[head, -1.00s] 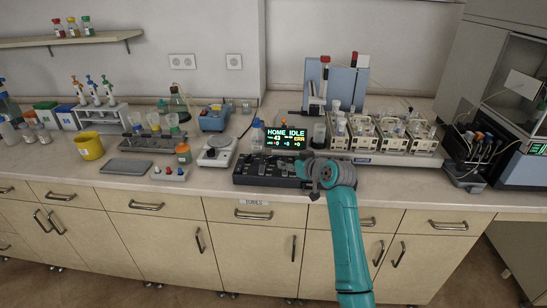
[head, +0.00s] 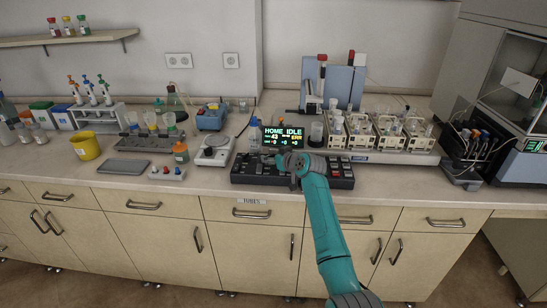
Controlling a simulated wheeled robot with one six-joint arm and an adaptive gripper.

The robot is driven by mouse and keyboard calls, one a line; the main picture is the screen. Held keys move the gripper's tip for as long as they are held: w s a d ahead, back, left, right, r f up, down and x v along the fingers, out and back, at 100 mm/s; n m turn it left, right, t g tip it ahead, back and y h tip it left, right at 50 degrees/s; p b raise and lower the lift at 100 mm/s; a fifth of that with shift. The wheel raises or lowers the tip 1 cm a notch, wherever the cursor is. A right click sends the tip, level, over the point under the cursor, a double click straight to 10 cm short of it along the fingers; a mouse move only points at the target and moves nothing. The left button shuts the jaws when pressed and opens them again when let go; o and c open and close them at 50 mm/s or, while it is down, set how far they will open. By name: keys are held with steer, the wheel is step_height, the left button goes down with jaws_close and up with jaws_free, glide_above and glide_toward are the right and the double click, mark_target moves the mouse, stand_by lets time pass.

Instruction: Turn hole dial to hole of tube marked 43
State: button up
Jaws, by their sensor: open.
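The black control panel (head: 343,178) lies on the front of the bench, with rows of small keys or knobs. Behind it stands a small display (head: 283,137) with green and yellow text, reading HOME, IDLE, ERR and 43. My gripper (head: 284,163) is over the middle of the panel, at the end of my teal arm, and is open. My gripper hides part of the panel, and I cannot tell whether it touches anything there. The hole dial cannot be made out. Several sample racks with tubes (head: 390,136) stand to the right of the display.
A blue instrument (head: 342,82) stands behind the display. A white balance-like device (head: 214,150) and a small tray with coloured knobs (head: 167,173) sit to the left of the panel. Pale drawers (head: 250,209) lie below the bench edge. A dark tube holder (head: 467,160) stands at the right.

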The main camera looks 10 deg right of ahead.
steer(key=c, duration=1.1)
steer(key=shift+c, duration=0.2)
steer(key=shift+a+m+h, duration=0.2)
steer(key=shift+m+h, duration=0.1)
steer(key=m+h, duration=0.1)
steer(key=h, duration=0.1)
steer(key=m+h, duration=0.2)
steer(key=shift+a+t, duration=0.35)
steer(key=shift+t, duration=0.05)
steer(key=shift+a+m+g+h, duration=0.15)
steer(key=shift+m+g+h, duration=0.15)
steer(key=shift+m+h, duration=1.35)
steer(key=shift+h, duration=0.25)
steer(key=o, duration=1.1)
